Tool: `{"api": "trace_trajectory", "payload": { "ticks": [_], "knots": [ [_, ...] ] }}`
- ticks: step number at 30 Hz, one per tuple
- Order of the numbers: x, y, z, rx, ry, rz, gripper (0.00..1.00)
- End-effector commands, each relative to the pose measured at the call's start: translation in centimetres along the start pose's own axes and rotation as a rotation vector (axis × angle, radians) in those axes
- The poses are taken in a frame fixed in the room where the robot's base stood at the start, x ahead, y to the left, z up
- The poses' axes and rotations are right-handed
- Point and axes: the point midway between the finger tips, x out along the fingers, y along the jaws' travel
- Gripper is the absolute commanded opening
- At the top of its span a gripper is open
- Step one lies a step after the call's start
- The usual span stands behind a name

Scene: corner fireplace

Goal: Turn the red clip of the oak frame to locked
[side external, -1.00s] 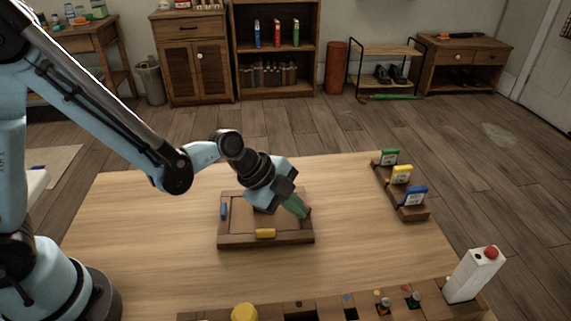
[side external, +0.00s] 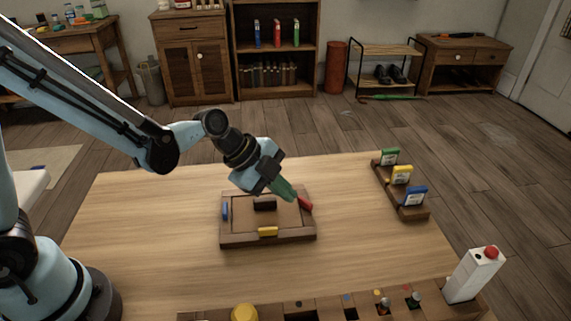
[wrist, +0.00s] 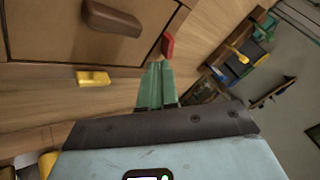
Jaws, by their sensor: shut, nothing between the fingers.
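The oak frame (side external: 232,240) lies flat on the table, with a dark handle-like block (side external: 264,205) on its panel. The red clip (side external: 306,204) is on its right rail and sits at an angle to that rail in the side view. It also shows in the wrist view (wrist: 168,45), just past the fingertips. A blue clip (side external: 225,211) lies along the left rail and a yellow clip (side external: 268,231) along the front rail. My gripper (side external: 293,198), with green fingers, is shut and empty just left of and above the red clip. A small gap shows between them in the wrist view.
A wooden rack (side external: 410,212) with green, yellow and blue tagged pieces stands at the table's right. A white box with a red button (side external: 474,275) and a slotted wooden tray (side external: 385,309) are at the front. The table between frame and rack is clear.

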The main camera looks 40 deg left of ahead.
Motion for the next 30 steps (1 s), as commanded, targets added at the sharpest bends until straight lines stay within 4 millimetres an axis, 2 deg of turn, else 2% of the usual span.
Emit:
{"api": "trace_trajectory", "payload": {
  "ticks": [9,17,20,24,30],
  "knots": [
    [-4.0,0.1,0.0,-0.001,0.000,0.001,0.00],
    [-5.9,0.0,0.0,0.000,0.000,0.001,0.00],
    [-6.1,-0.2,-0.1,0.004,-0.004,0.013,0.15],
    [-5.3,-1.9,-1.0,0.032,-0.052,0.113,0.36],
    [-4.1,-5.3,-3.4,0.083,-0.229,0.337,0.36]
  ]
}}
